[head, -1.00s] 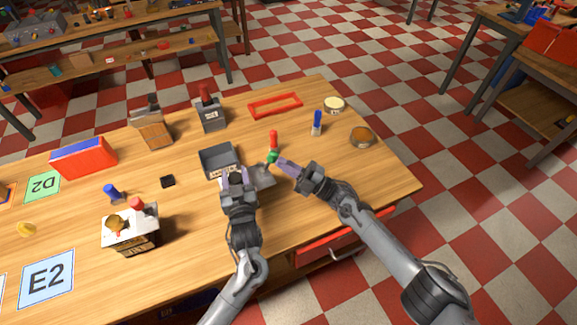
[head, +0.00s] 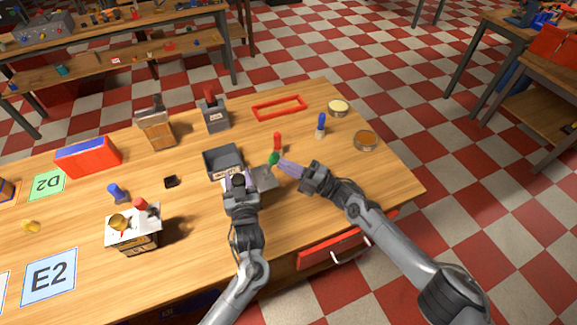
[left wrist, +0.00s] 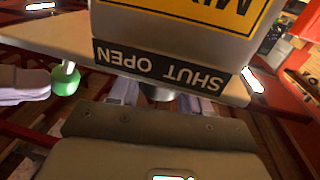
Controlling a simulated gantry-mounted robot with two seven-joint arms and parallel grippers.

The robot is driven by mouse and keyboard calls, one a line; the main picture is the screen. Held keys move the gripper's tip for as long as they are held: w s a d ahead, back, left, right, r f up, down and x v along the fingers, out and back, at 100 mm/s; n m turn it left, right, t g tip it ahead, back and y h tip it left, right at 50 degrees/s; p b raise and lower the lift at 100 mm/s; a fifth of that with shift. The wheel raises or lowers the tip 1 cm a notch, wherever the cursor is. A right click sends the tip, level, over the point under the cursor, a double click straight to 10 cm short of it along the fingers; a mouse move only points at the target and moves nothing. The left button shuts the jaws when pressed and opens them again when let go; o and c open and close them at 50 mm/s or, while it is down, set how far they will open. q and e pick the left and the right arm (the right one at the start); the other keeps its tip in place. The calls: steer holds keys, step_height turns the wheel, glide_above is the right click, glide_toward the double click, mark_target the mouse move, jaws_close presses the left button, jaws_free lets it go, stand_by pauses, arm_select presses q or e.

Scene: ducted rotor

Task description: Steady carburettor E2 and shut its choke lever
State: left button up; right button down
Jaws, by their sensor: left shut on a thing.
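The carburettor in hand is a grey unit (head: 264,179) near the table's right front. No E2 mark shows on it. In the left wrist view its body (left wrist: 180,20) has a yellow label and a dark SHUT/OPEN plate (left wrist: 160,66), both upside down. A green knob on a pale stem (head: 273,159) stands at its side and also shows in the left wrist view (left wrist: 66,82). My left gripper (head: 238,178) is shut on a round part (left wrist: 158,93) under the unit. My right gripper (head: 282,163) has its fingers together, close beside the green knob; contact is unclear.
An open grey box (head: 222,161) sits just behind the left gripper. A red-topped piece (head: 277,141) and a blue-topped piece (head: 320,126) stand beyond. The E2 card (head: 50,277) lies at far left, near a box with knobs (head: 133,230).

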steer(key=shift+s+a+r+n+g+h, duration=0.2)
steer(key=shift+a+r+n+g+h, duration=0.3)
steer(key=shift+n, duration=0.5)
steer(key=shift+s+a+r+n+g+h, duration=0.2)
steer(key=shift+a+n+h, duration=0.15)
steer(key=shift+a+n, duration=0.1)
steer(key=shift+s+a+r+n+g+h, duration=0.2)
steer(key=shift+a+n+h, duration=0.15)
steer(key=shift+n, duration=0.1)
arm_select(q)
steer(key=shift+d, duration=0.1)
arm_select(e)
steer(key=shift+r, duration=0.1)
steer(key=shift+s, duration=0.1)
steer(key=v, duration=1.4)
steer(key=shift+r, duration=0.4)
arm_select(q)
steer(key=o, duration=1.3)
steer(key=shift+o, duration=0.2)
